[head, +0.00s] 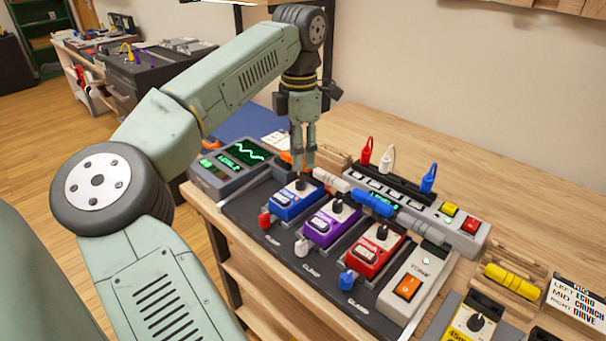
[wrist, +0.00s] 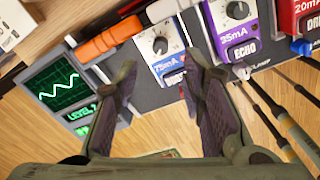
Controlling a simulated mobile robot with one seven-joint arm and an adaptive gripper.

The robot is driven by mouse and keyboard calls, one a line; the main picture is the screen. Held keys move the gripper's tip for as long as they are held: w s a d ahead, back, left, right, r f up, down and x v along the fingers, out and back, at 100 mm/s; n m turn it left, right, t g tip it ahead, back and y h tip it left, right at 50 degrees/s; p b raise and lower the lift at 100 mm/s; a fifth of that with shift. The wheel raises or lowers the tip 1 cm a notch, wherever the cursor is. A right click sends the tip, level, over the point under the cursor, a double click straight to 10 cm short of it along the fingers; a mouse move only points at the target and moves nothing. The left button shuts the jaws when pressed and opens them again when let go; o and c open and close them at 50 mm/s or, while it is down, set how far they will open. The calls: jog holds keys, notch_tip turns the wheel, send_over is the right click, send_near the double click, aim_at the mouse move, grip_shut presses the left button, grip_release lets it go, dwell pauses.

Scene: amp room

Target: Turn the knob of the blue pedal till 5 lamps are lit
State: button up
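The blue pedal (head: 297,201) is the leftmost of three on the dark board; in the wrist view its face (wrist: 168,68) reads 75mA. Its black knob (head: 300,184) stands on the pedal's back part; it also shows in the wrist view (wrist: 160,45), just beyond the fingertips. My gripper (head: 304,166) points down right above the knob. In the wrist view its two fingers (wrist: 159,66) are apart with nothing between them. A screen unit (head: 232,160) left of the pedals shows a green wave and a LEVEL line. I cannot make out a row of lit lamps.
The purple pedal (head: 330,224) and red pedal (head: 373,250) stand close on the right. An orange plug (wrist: 105,42) lies beside the blue pedal. A power unit (head: 445,223) with upright red, white and blue plugs stands behind. A tuner (head: 417,285) is at the board's right end.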

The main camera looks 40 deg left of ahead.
aim_at(300, 181)
notch_tip(300, 181, down, 7)
jog(key=shift+w+r+p, duration=0.1)
jog(key=shift+p, duration=0.4)
jog(key=shift+c, duration=0.4)
grip_shut()
